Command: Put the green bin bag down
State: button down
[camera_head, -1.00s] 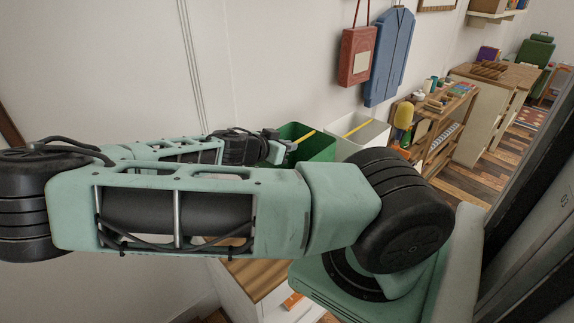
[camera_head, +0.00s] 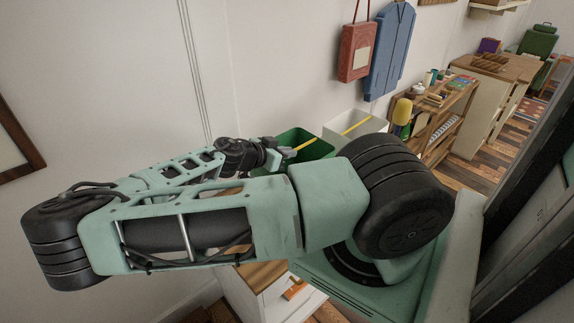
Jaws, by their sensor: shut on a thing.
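The green bin bag (camera_head: 313,149) shows as an open-topped green shape with a yellow strip across its top, near the middle of the view. My gripper (camera_head: 287,153) is at its left side, shut on it. The fingertips are small and partly hidden, so the exact grip point cannot be told. My arm hides the lower part of the bag and whatever is beneath it.
A white open bin (camera_head: 366,125) with a yellow strip stands just right of the green one. A wooden shelf unit (camera_head: 437,123) with small items is further right. A red bag (camera_head: 355,53) and a blue garment (camera_head: 389,55) hang on the wall. A low cabinet (camera_head: 262,276) is below my arm.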

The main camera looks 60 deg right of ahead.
notch_tip(320, 180, down, 4)
jog(key=shift+f+p, duration=0.1)
jog(key=shift+p, duration=0.7)
jog(key=shift+f+b, duration=0.2)
jog(key=shift+b, duration=0.15)
jog(key=c, duration=1.5)
grip_release()
jog(key=shift+c, duration=0.2)
jog(key=shift+r, duration=0.1)
jog(key=b+v, duration=0.4)
jog(key=v, duration=0.8)
